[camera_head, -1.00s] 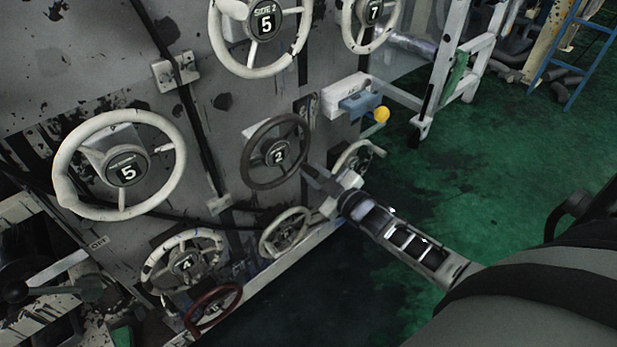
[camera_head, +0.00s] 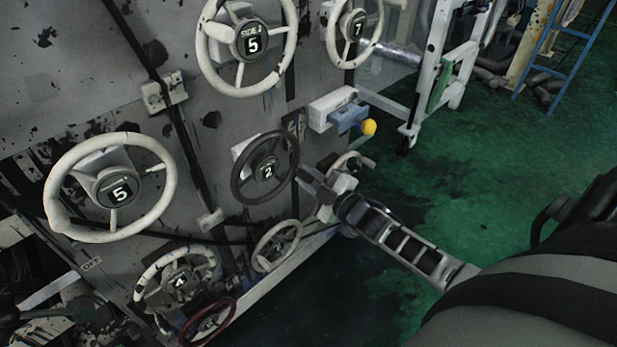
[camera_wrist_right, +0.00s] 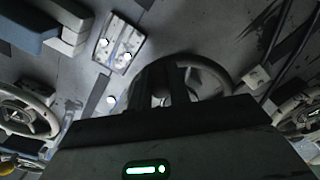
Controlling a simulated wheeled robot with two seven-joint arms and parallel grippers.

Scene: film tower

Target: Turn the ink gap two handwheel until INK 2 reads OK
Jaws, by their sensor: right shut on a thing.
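The dark handwheel (camera_head: 238,190) with a "2" on its hub is on the grey machine panel, left of my right gripper. My right gripper (camera_head: 301,180) is at the right side of its rim and shut on it. In the right wrist view, the gripper fingers (camera_wrist_right: 163,84) cover part of the dark handwheel (camera_wrist_right: 222,72). No readout for INK 2 can be made out. My left gripper is not in view.
Pale handwheels surround it: a "5" wheel (camera_head: 66,215) at left, a "4" wheel (camera_head: 150,275) below and a small one (camera_head: 262,262). A red wheel (camera_head: 228,318) is low. A blue block with a yellow knob (camera_head: 369,127) projects above my gripper. Green floor (camera_head: 480,180) is open at right.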

